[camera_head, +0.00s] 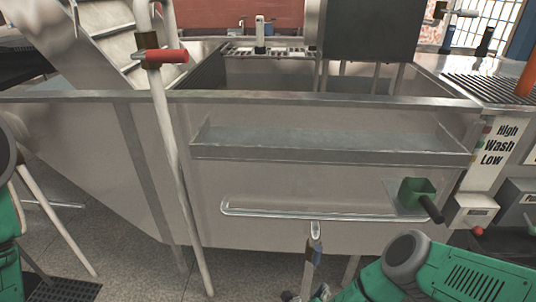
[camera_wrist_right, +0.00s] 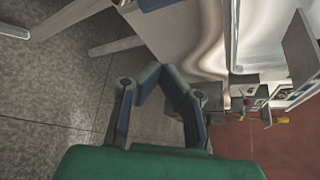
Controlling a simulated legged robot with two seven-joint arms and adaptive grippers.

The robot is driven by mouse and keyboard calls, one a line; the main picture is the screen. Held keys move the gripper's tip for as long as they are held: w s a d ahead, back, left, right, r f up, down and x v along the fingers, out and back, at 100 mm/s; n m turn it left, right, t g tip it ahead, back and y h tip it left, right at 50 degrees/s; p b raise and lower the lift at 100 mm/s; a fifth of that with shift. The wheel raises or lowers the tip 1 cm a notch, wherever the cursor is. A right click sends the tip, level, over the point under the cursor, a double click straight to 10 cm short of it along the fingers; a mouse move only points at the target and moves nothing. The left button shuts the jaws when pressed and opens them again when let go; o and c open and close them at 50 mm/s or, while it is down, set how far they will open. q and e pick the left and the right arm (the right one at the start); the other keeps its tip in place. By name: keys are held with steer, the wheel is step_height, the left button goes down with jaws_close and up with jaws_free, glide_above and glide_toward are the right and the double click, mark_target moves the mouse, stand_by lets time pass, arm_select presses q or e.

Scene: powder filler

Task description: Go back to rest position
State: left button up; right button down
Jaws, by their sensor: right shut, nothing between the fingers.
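My right gripper (camera_wrist_right: 163,73) shows in the right wrist view with its two dark fingers bent inward and their tips together. It is shut and empty, with grey floor behind it. In the head view only a small part of the right gripper (camera_head: 318,293) shows at the bottom edge, left of my green right arm. It is below the steel basin (camera_head: 270,175) and apart from it. My green left arm parts show at the left edge of the head view. The left gripper is out of view.
A metal rail and shelf run along the basin's front. A green box with a dark handle (camera_head: 418,195) sticks out at right, above my right arm. A pipe with a red-handled valve (camera_head: 166,56) stands at left. Grey floor (camera_head: 110,255) is open below left.

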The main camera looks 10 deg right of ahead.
steer(key=a+r+n+t+y, duration=0.1)
steer(key=a+r+n+y, duration=0.1)
steer(key=a+n+y, duration=0.55)
steer(key=s+a+r+n+g+y, duration=0.1)
steer(key=s+a+n+g+y, duration=0.3)
steer(key=n, duration=0.7)
steer(key=s+d+r+n+g+h, duration=0.1)
steer(key=s+d+r+n+g, duration=0.2)
steer(key=s+d+n, duration=0.3)
steer(key=s+d+r+n+g, duration=0.4)
steer(key=s+d+n, duration=0.3)
steer(key=s, duration=0.7)
steer(key=shift+d+r+n+h, duration=0.35)
steer(key=shift+r+n, duration=0.5)
steer(key=shift+n, duration=0.2)
